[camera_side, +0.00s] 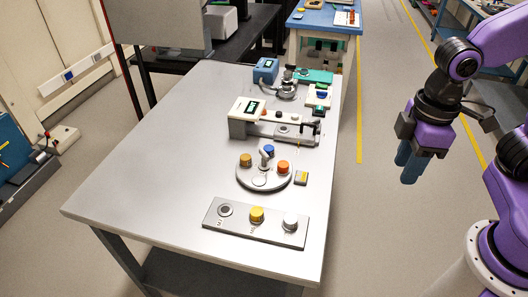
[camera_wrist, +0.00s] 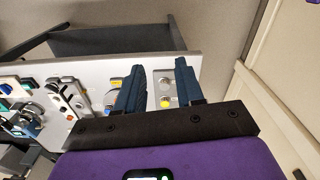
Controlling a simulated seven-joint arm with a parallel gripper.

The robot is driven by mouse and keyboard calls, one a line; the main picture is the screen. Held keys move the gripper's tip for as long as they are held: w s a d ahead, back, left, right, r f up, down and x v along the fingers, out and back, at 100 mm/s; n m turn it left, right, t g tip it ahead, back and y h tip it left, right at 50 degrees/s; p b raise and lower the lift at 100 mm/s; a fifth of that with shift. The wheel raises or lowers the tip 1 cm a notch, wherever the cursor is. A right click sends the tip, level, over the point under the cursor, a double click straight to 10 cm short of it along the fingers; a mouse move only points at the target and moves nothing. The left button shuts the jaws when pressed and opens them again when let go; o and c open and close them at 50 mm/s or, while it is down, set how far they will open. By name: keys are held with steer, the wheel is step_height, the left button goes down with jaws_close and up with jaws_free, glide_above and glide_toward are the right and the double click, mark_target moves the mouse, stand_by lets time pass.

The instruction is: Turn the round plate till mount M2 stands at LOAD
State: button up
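The round plate (camera_side: 273,181) lies on the grey table, with a raised grey handle (camera_side: 264,158) near its middle. It carries a yellow mount (camera_side: 246,160), a blue mount (camera_side: 268,150) and an orange mount (camera_side: 284,167); a pale round spot at its front looks empty. I cannot read any mount names. A small yellow-and-black label (camera_side: 301,178) sits just right of the plate; its writing is too small to read. My gripper (camera_side: 409,163) is off the table's right side, well away from the plate. In the wrist view its blue fingers (camera_wrist: 159,82) are apart and empty, partly hiding the plate.
Behind the plate stand a white device with a display (camera_side: 247,110) and a blue box (camera_side: 266,70). The table's left half is clear.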

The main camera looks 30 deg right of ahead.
steer(key=w+a+r+m, duration=0.1)
steer(key=w+a+m, duration=0.3)
steer(key=w, duration=0.5)
steer(key=w+a+r+m, duration=0.1)
steer(key=w+a, duration=0.4)
steer(key=w, duration=0.3)
steer(key=m, duration=0.6)
glide_above(264, 153)
step_height(264, 153, down, 3)
step_height(264, 153, down, 16)
steer(key=shift+w+d+f, duration=0.1)
steer(key=shift+f, duration=0.1)
steer(key=shift+c, duration=0.3)
jaws_close()
